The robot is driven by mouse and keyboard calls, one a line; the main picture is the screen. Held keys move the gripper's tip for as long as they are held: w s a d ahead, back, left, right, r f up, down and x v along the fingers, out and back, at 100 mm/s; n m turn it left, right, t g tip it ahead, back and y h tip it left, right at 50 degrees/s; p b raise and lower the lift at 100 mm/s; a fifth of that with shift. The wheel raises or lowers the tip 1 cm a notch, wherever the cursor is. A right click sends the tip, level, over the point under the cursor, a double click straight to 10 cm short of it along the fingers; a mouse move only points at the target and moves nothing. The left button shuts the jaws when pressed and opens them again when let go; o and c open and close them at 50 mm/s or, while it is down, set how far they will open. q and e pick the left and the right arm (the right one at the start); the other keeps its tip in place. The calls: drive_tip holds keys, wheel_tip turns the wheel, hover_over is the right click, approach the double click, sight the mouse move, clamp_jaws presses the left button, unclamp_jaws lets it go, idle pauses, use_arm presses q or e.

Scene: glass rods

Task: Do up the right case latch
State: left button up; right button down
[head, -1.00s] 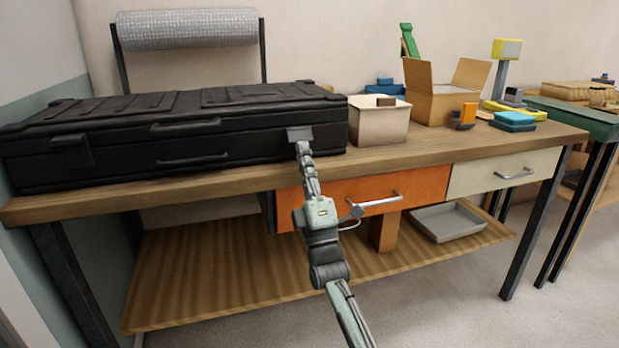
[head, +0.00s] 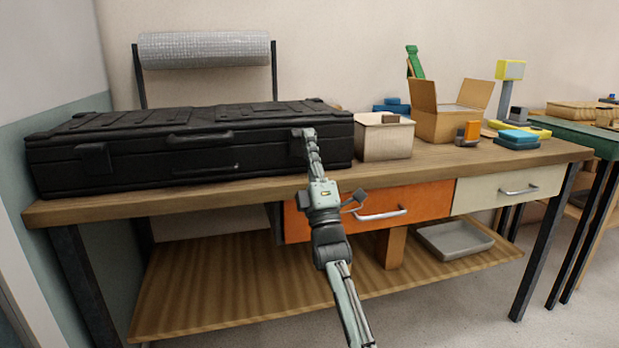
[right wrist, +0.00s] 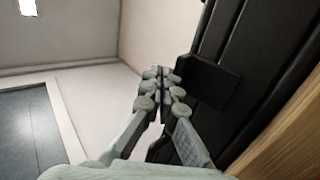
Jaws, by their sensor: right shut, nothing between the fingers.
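The long black case (head: 150,160) lies shut on the wooden workbench. Its left latch (head: 93,158) hangs down over the seam at the front. Its right latch (head: 296,149) is dark, lies close to the front face and is partly hidden by my right gripper. In the right wrist view the latch shows as a dark plate (right wrist: 208,82) beside the fingertips. My right gripper (head: 308,133) is shut and empty, its tips near the case's upper front edge; it also shows in the wrist view (right wrist: 161,76). I cannot tell whether it touches the latch. My left gripper is not in view.
A cream bin (head: 380,142) stands just right of the case, with an open cardboard box (head: 437,124) beyond. An orange drawer (head: 345,210) with a handle sits under the bench top, below my right arm. The bench front (head: 430,165) right of the bin is clear.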

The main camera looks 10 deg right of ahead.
wheel_tip(320, 180, up, 10)
idle(0.4)
